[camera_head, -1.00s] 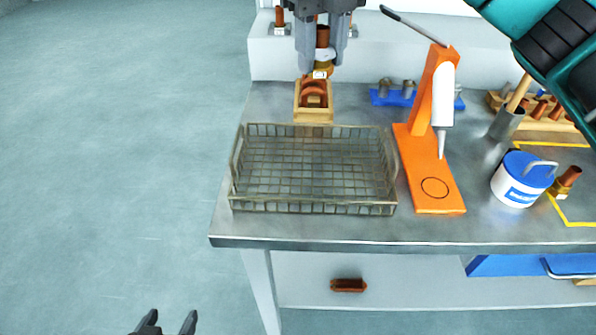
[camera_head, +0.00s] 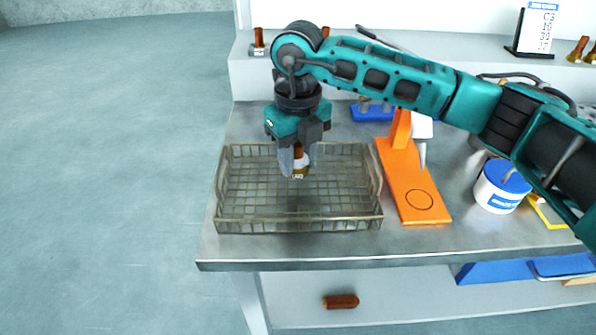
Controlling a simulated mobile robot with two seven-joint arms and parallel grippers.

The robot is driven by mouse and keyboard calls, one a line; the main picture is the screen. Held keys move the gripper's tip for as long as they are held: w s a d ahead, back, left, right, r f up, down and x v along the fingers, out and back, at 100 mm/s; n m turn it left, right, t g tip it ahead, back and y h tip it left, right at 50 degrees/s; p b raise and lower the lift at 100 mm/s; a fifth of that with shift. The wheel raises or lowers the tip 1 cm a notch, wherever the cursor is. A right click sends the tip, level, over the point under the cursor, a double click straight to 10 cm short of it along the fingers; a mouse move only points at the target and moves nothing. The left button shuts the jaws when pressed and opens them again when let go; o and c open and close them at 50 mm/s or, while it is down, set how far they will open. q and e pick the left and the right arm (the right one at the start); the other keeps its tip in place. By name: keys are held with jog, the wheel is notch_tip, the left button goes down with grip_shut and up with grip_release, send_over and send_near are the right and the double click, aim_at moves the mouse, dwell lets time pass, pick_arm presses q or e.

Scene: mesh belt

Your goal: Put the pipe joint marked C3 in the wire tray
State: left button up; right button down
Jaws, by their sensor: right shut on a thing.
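The wire tray (camera_head: 349,222) sits on the left part of the metal bench and its mesh floor looks empty. My right gripper (camera_head: 299,172) points down over the tray's middle, shut on a copper-coloured pipe joint (camera_head: 299,168) with a brass-coloured lower end. A pale label shows on the joint, too small to read. The joint appears to hang above the mesh floor; the exact gap cannot be told. My left gripper is out of view.
An orange stand (camera_head: 413,190) is just right of the tray. A blue-lidded white tub (camera_head: 501,186) stands farther right. A card (camera_head: 535,31) and more joints (camera_head: 578,50) are on the back shelf. My right arm hides part of the bench.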

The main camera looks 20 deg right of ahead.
aim_at(298, 174)
notch_tip(298, 174, down, 4)
jog(key=shift+r, duration=0.2)
jog(key=shift+f, duration=0.1)
jog(key=shift+f, duration=0.1)
jog(key=c, duration=0.7)
grip_release()
